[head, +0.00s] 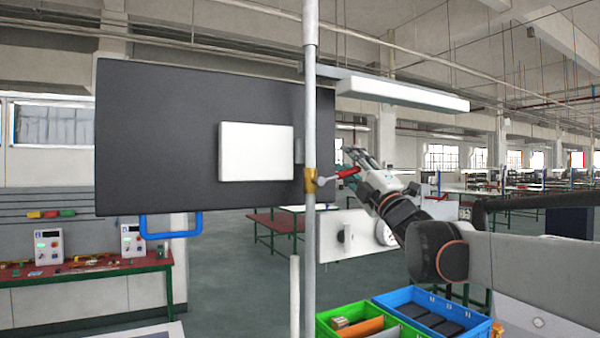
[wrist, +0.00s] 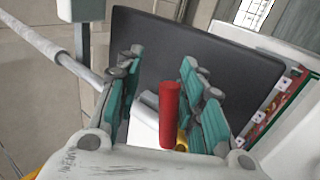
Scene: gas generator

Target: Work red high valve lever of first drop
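The red valve lever (head: 348,172) sticks out to the right from a brass valve (head: 311,181) on a vertical grey pipe (head: 309,240). My gripper (head: 355,159) is at the lever's outer end, reaching in from the right. In the wrist view the red lever (wrist: 169,115) lies between the two teal-padded fingers of my gripper (wrist: 162,62). The fingers are open, with gaps on both sides of the lever. A yellow bit of the valve (wrist: 182,141) shows behind the lever. The rest of the valve is mostly hidden there.
A dark panel (head: 170,130) with a white box (head: 256,152) stands behind the pipe. A lamp bar (head: 400,92) hangs above my arm. Green (head: 345,318) and blue (head: 420,312) bins sit below it. A red-topped bench (head: 90,272) is at left.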

